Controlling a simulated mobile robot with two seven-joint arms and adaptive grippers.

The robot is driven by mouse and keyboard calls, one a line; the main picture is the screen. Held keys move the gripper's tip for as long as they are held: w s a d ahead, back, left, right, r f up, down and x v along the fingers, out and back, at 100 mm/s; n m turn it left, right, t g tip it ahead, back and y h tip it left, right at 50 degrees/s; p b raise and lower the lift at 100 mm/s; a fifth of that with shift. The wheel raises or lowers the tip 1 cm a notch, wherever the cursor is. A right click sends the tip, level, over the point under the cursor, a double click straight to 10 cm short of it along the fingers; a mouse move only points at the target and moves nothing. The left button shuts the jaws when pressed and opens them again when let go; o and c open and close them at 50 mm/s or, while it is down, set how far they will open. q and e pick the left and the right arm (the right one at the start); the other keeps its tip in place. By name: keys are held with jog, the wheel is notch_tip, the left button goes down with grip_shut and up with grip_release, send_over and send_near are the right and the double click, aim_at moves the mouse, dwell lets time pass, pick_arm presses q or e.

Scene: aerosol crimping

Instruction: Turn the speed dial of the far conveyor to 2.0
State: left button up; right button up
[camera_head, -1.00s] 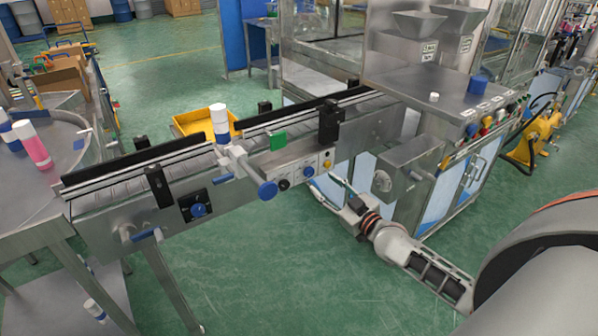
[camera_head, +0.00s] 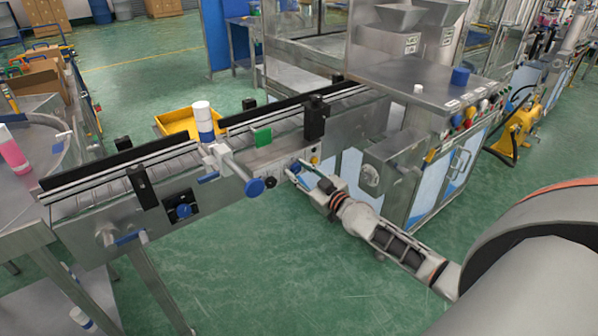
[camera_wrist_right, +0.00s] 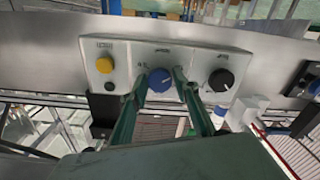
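The conveyor's control box (camera_wrist_right: 165,70) fills the upper part of the right wrist view. It carries a yellow button (camera_wrist_right: 105,65), a blue dial (camera_wrist_right: 160,80) in the middle and a black dial (camera_wrist_right: 221,80). My right gripper (camera_wrist_right: 162,73) has its two green fingers on either side of the blue dial, and they look slightly apart from it. In the head view the right gripper (camera_head: 294,172) reaches the front of the box, partly hiding the blue dial; the black dial (camera_head: 270,183) shows beside it. The dial's scale is too small to read. My left gripper is out of view.
A blue handwheel (camera_head: 254,187) sticks out left of the box. Another blue knob (camera_head: 183,210) sits lower on the conveyor side. A white and blue can (camera_head: 203,122) stands at the conveyor. A steel machine cabinet (camera_head: 420,130) stands right; green floor in front is clear.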

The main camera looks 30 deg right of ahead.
jog(key=c, duration=0.5)
jog(key=shift+m, duration=0.3)
jog(key=m+p, duration=0.1)
jog(key=m, duration=0.2)
jog(key=shift+r+m, duration=0.1)
jog(key=shift+m, duration=0.2)
jog(key=m+p, duration=0.1)
jog(key=m, duration=0.2)
jog(key=shift+m, duration=2.2)
